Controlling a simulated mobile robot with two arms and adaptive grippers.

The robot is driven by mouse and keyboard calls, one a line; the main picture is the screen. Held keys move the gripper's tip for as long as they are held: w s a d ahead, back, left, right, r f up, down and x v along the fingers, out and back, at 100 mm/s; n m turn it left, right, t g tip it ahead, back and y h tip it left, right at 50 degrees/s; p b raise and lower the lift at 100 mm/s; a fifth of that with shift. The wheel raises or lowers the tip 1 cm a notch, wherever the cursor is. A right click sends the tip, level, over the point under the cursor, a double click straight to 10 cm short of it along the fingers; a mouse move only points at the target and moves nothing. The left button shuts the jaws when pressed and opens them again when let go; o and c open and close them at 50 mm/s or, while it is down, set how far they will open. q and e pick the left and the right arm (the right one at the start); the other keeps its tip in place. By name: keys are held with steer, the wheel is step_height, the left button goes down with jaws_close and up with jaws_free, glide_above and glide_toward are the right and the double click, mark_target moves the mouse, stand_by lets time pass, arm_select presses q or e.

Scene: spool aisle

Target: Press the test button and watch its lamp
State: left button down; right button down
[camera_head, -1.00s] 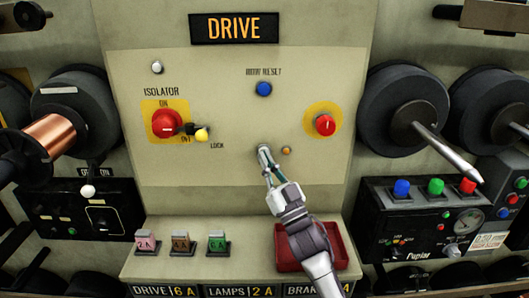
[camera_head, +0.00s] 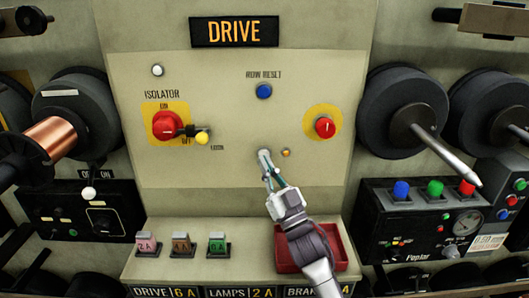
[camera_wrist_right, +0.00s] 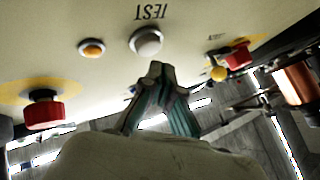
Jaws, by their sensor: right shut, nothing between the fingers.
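The TEST button (camera_wrist_right: 146,41) is a round pale grey cap in a metal ring on the cream panel. In the head view the button (camera_head: 263,155) sits right at my fingertips and is partly covered by them. Its small amber lamp (camera_head: 286,153) is just right of it; in the wrist view the lamp (camera_wrist_right: 92,47) looks orange, with a somewhat paler middle. I cannot tell if it is lit. My right gripper (camera_head: 267,170) is shut and empty, its tips (camera_wrist_right: 156,68) just below the button; contact is unclear. My left gripper is out of view.
The panel carries a red isolator switch (camera_head: 167,126) with a yellow lock tag (camera_head: 202,138), a blue reset button (camera_head: 264,91) and a red knob (camera_head: 325,127). Below are fuse blocks (camera_head: 181,245) and a red tray (camera_head: 341,246). Spools (camera_head: 394,112) flank the panel.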

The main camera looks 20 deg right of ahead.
steer(key=shift+s, duration=0.15)
steer(key=s+a+p, duration=0.1)
steer(key=s+p, duration=0.1)
steer(key=s, duration=0.4)
steer(key=shift+a, duration=0.35)
steer(key=shift+w, duration=0.1)
stand_by(0.6)
